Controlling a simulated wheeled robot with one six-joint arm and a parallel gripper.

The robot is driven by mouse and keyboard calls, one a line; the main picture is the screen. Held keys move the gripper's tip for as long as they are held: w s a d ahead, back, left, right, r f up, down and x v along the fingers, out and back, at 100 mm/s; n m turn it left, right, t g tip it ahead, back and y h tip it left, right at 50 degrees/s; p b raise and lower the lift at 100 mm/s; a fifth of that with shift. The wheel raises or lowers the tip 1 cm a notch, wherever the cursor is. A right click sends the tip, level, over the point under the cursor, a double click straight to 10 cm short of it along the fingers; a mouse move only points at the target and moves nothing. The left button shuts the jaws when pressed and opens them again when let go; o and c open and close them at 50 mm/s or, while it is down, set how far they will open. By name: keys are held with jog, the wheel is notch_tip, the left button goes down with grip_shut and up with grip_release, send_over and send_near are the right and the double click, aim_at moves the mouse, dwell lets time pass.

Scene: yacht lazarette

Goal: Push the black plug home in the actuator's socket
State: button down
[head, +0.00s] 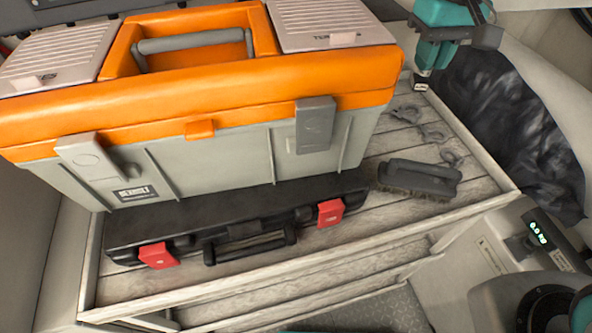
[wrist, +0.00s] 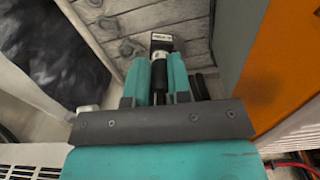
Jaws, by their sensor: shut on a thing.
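My gripper (head: 430,60) is at the top right of the head view, over the slatted wooden shelf and right of the orange toolbox. In the wrist view its teal fingers (wrist: 160,66) are closed around a dark, slim thing (wrist: 160,80). A pale collar on this thing shows between the fingertips. Beyond them is a black block with a white label (wrist: 161,41), which also shows below the gripper in the head view (head: 421,85). I cannot tell if this is the plug. I cannot make out the actuator or its socket in either view.
The orange and grey toolbox (head: 220,135) fills the left. A brush (head: 418,180) and several metal fittings (head: 432,133) lie on the slatted shelf (head: 400,226). A dark bag (head: 520,130) stands right.

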notch_tip(320, 180, down, 21)
jog(key=p, duration=0.2)
jog(key=shift+f+p, duration=0.15)
jog(key=shift+p, duration=0.15)
jog(key=shift+f, duration=0.2)
jog(key=c, duration=1.1)
grip_release()
jog(key=shift+o, duration=0.2)
jog(key=shift+r, duration=0.15)
